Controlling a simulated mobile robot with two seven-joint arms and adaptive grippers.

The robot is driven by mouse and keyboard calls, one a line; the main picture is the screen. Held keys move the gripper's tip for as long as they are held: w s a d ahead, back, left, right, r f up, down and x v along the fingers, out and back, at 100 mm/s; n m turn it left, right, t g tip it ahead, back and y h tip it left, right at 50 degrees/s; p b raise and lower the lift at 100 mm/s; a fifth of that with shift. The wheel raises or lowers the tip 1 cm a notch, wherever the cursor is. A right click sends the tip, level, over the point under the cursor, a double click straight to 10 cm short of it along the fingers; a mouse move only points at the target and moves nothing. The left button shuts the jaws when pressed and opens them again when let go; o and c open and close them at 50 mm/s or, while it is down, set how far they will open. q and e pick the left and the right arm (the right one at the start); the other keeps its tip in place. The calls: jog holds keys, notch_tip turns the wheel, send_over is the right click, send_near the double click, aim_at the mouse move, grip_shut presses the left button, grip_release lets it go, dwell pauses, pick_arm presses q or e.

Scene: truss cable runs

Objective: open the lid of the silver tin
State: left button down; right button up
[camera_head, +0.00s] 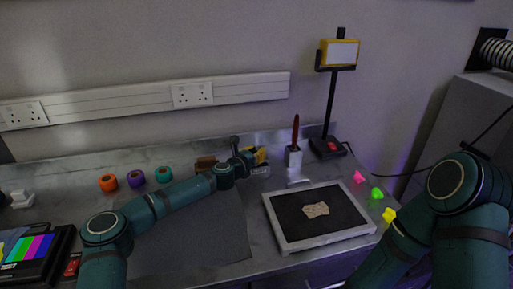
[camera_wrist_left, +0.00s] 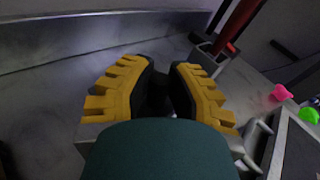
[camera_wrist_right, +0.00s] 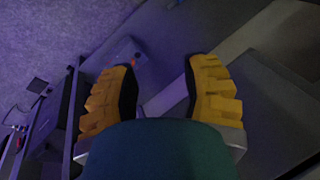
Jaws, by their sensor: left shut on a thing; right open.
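My left gripper (camera_head: 261,155) is over the back middle of the bench. In the left wrist view its yellow fingers (camera_wrist_left: 161,78) are close together around something dark that is mostly hidden between them. A small pale silvery shape (camera_head: 261,171), possibly the silver tin, shows just below this gripper in the head view. Its lid cannot be made out, and I cannot tell whether the gripper touches it. My right gripper (camera_wrist_right: 160,85) is open and empty in the right wrist view, away from the bench top, and is not visible in the head view.
A framed dark tray (camera_head: 276,217) with a beige piece (camera_head: 316,210) lies right of the left gripper. A white holder with a red-handled tool (camera_head: 295,133) and a lamp-like stand (camera_head: 332,100) are behind it. The dark mat (camera_head: 190,235) is clear.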

pick_arm(q)
jog(key=w+r+n+g+p, duration=0.1)
jog(key=p, duration=0.5)
jog(key=w+r+n+g+p, duration=0.1)
jog(key=g+p, duration=0.1)
jog(key=p, duration=0.4)
jog(key=shift+w+a+r+n, duration=0.1)
jog(key=shift+a+r+n, duration=0.15)
jog(key=shift+a+n, duration=0.05)
jog(key=shift+w+a+f+g+p, duration=0.15)
jog(key=shift+g+p, duration=0.25)
jog(key=shift+p, duration=0.65)
pick_arm(e)
notch_tip(320, 180, up, 16)
jog(key=w, duration=0.1)
jog(key=shift+w+d+t, duration=0.3)
jog(key=shift+w+d, duration=0.05)
pick_arm(q)
jog(key=shift+f, duration=0.1)
jog(key=c, duration=0.9)
grip_release()
jog(key=shift+o, duration=0.2)
jog(key=v, duration=1.2)
jog(key=shift+d, duration=0.25)
